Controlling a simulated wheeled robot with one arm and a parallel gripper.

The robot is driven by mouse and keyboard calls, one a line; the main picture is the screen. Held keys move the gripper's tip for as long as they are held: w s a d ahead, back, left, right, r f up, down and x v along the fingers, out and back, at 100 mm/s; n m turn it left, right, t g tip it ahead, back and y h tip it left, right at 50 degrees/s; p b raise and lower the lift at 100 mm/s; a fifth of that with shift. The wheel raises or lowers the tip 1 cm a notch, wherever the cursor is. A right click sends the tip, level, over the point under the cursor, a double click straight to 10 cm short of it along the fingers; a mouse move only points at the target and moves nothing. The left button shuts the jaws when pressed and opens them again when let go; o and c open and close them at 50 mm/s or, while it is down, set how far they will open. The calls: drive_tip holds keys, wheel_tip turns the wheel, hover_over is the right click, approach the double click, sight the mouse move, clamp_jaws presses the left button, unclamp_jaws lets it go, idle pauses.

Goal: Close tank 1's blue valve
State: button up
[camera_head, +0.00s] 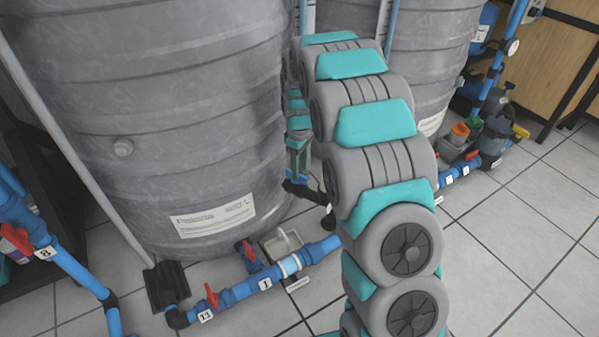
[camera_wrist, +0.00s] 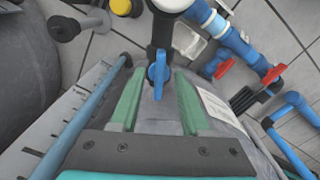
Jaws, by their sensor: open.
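A blue valve handle (camera_wrist: 159,72) on a black pipe fitting (camera_wrist: 163,30) shows in the wrist view. My gripper (camera_wrist: 159,82) is open, with one green finger on each side of the handle. I cannot tell whether the fingers touch it. In the head view my gripper (camera_head: 298,150) is small and partly hidden behind my arm, low between two grey tanks. The black pipe fitting (camera_head: 305,190) shows just below it. The near grey tank (camera_head: 150,110) bears a white label; no tank number is readable.
Red-handled valves (camera_head: 211,296) sit on blue pipes along the floor in front of the near tank. A second grey tank (camera_head: 430,60) stands behind my arm. Pumps and bottles (camera_head: 475,135) stand at the back right. Tiled floor (camera_head: 530,250) is clear at right.

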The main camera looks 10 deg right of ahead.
wheel_tip(320, 180, down, 2)
clamp_jaws()
idle(0.5)
